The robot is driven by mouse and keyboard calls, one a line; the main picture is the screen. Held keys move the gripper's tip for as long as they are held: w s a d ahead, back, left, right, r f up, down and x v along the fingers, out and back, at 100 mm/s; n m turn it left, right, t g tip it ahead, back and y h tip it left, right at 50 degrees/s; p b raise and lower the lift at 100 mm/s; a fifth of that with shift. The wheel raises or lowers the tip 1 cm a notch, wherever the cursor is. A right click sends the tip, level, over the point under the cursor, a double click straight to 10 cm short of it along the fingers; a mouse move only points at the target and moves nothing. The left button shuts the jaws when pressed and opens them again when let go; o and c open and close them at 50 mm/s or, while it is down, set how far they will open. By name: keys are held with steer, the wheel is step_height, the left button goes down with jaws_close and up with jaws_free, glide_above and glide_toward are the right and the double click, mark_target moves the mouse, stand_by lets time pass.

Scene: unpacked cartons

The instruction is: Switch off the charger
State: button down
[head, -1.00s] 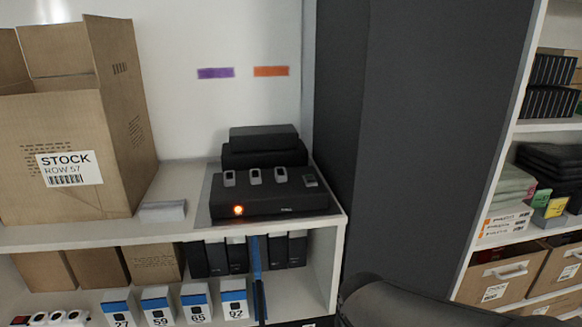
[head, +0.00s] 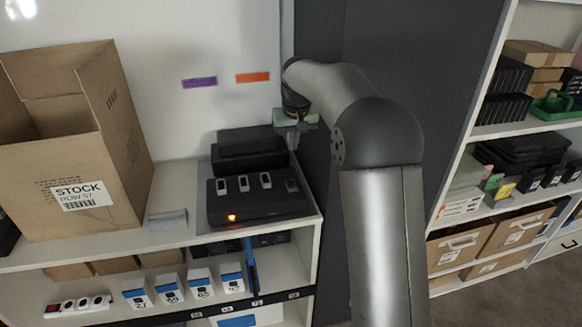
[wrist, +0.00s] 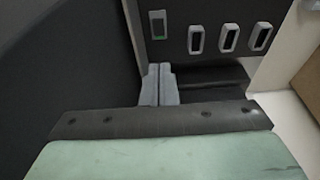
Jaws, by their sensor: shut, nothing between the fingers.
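The charger (head: 257,205) is a black box with a sloped top on the upper shelf, near its right end. Three grey slots (head: 243,183) and a separate small switch (head: 291,185) at the right sit on its top. An orange light (head: 231,217) glows at its front left. In the wrist view the charger (wrist: 205,14) is at the top, with the switch (wrist: 158,25) showing a green patch. My gripper (head: 291,140) is above the charger's back right corner; its shut, empty fingers (wrist: 157,70) are close to the switch in the wrist picture. I cannot tell contact.
A dark stacked block (head: 250,152) stands behind the charger. A dark grey panel (head: 400,70) rises close on the right. An open stock carton (head: 70,140) and a small grey item (head: 168,219) are to the left. A power strip (head: 78,305) lies on the lower shelf.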

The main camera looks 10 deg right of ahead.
steer(key=shift+f, duration=0.1)
steer(key=p, duration=0.3)
glide_above(291, 185)
steer(key=f, duration=1.2)
steer(key=shift+s, duration=0.25)
steer(key=shift+x, duration=0.8)
steer(key=shift+s, duration=0.25)
